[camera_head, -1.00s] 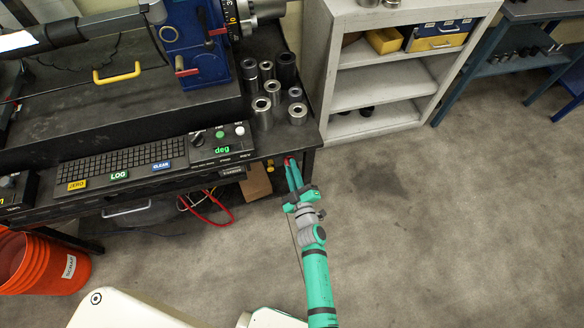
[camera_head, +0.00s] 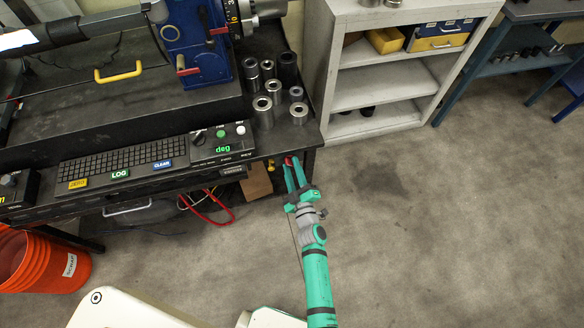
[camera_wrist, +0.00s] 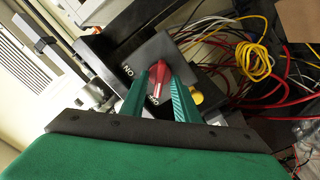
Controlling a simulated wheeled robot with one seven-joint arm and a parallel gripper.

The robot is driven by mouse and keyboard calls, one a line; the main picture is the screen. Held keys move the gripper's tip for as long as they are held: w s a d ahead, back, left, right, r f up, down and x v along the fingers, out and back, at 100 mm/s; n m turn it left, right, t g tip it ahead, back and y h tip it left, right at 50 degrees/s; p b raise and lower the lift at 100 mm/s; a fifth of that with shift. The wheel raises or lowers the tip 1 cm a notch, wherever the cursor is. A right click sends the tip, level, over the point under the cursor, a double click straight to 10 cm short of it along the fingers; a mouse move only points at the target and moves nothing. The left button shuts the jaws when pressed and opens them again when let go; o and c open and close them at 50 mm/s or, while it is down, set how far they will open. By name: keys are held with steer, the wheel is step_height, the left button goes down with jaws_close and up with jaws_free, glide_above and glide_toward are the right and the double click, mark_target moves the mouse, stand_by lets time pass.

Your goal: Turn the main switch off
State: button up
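The main switch has a red handle (camera_wrist: 158,76) on a dark plate (camera_wrist: 150,48), seen in the wrist view. A white ON label is left of the handle. Another label, which seems to read OFF, is below it, and the handle's lower end with its white mark points toward that label. My gripper (camera_wrist: 160,84) has its two green fingers on either side of the handle, spread with a small gap visible. In the head view my gripper (camera_head: 293,162) reaches the bench's front right corner, where only a bit of red shows between the fingertips.
A yellow knob (camera_wrist: 196,97) sits right of the fingers. Red and yellow cables (camera_wrist: 255,62) hang to the right. Metal sockets (camera_head: 264,110) stand on the bench corner above my gripper. A grey shelf (camera_head: 375,92) stands behind; the floor at right is clear.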

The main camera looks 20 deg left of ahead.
steer(key=v, duration=1)
steer(key=shift+s+d, duration=0.25)
steer(key=shift+s, duration=0.1)
steer(key=shift+d, duration=0.1)
steer(key=s+d+r+m+t+h, duration=0.1)
steer(key=s+d+r+m+h, duration=0.15)
steer(key=s+d, duration=0.35)
steer(key=s+d+r+m+h, duration=0.2)
steer(key=s+d+m, duration=0.2)
steer(key=s, duration=0.3)
steer(key=s+r+m+h, duration=0.5)
steer(key=s+r+m, duration=0.4)
steer(key=s+r, duration=0.3)
steer(key=shift+s+d+g, duration=0.3)
steer(key=shift+s+d, duration=0.05)
steer(key=shift+s, duration=0.2)
steer(key=shift+m+h, duration=0.25)
